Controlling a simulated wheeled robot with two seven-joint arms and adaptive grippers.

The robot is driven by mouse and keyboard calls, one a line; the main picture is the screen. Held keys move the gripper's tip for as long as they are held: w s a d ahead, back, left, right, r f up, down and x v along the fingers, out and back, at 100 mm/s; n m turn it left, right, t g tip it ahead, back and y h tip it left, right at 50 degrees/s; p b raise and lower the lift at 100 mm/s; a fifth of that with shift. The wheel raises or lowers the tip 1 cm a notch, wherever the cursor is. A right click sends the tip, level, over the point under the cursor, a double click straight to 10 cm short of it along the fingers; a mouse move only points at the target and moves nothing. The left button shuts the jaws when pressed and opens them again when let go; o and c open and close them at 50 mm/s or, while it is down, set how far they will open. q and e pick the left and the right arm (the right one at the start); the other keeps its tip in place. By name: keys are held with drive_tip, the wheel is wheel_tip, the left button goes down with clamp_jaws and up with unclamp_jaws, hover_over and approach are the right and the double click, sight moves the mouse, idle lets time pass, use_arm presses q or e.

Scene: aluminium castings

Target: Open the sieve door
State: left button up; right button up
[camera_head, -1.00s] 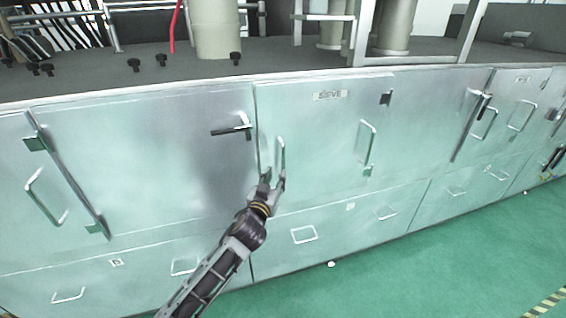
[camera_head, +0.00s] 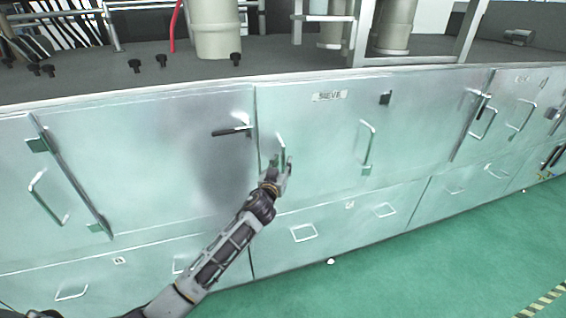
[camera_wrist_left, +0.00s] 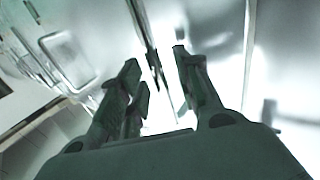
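The sieve door (camera_head: 320,130) is a pale metallic panel with a "SIEVE" label (camera_head: 329,96) near its top. It looks shut, flush with the cabinet front. My right gripper is not in view.
A lever latch (camera_head: 232,131) sticks out from the neighbouring panel just left of the sieve door. Drawers with handles (camera_head: 304,232) run below. The green floor (camera_head: 430,270) in front is clear at the right.

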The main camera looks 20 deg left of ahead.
use_arm(q)
drive_tip(key=shift+w, duration=0.65)
clamp_jaws()
